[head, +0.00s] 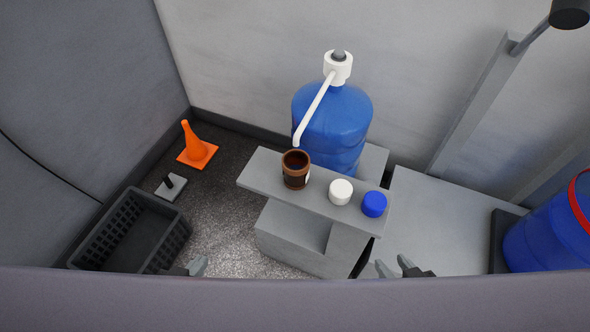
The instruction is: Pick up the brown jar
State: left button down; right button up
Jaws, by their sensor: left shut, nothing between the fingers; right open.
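The brown jar (295,175) stands upright and open on the left part of a grey shelf (258,172), with a light label on its right side. The white spout of a pump ends just above it. My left gripper (199,265) is shut and empty, low in the head view, below and left of the jar. My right gripper (394,267) is open and empty, below and right of the jar. Both grippers are apart from the jar, and my arms are mostly hidden behind the pale edge at the bottom.
A white cap (340,191) and a blue cap (374,204) sit right of the jar. Behind stands a blue water bottle (333,120) with a white pump (338,68). A black crate (130,228), an orange cone (196,149) and a blue drum (545,235) flank the shelf.

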aim_at(296, 163)
jog(key=z, duration=3)
jog(key=i+j+u, duration=0.1)
jog(key=u, duration=2.75)
jog(key=i+l, duration=0.25)
jog(key=l, duration=0.15)
jog(key=u, duration=0.05)
